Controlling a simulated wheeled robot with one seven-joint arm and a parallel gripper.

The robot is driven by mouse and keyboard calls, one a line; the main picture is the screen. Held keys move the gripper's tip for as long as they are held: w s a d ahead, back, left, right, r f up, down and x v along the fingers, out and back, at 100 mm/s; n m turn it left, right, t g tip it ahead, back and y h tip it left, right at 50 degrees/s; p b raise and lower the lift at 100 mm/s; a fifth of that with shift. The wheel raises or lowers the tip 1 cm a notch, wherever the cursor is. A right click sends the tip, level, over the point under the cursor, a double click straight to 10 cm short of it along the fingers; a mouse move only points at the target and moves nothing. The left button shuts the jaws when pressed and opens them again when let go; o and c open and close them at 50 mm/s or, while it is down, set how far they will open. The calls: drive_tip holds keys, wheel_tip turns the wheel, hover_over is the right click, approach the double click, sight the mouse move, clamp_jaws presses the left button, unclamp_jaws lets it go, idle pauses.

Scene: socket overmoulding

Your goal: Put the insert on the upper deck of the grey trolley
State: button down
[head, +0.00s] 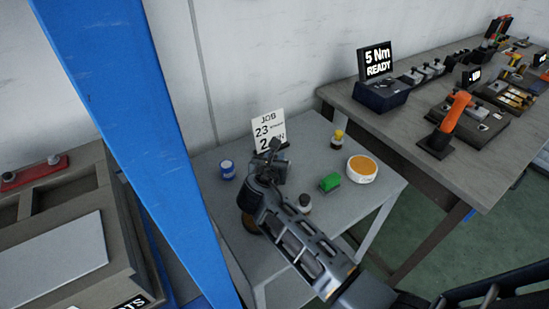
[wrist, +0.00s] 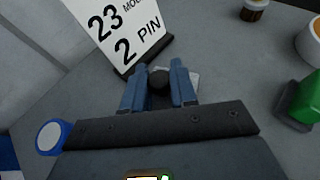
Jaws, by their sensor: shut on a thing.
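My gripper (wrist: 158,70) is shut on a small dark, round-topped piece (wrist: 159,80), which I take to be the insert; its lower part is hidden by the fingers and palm. A light grey patch shows beside the right finger in the wrist view, and I cannot tell whether it belongs to that piece. In the head view my gripper (head: 270,158) is over the upper deck of the grey trolley (head: 330,228), just in front of the job card (head: 269,130). The held piece is not clear in the head view. I cannot tell whether it touches the deck.
A blue post (head: 130,130) stands at left. A workbench (head: 420,150) stands at right.

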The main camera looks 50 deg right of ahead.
drive_tip(key=c, duration=0.9)
unclamp_jaws()
drive_tip(key=shift+r, duration=0.15)
drive_tip(key=v, duration=1.2)
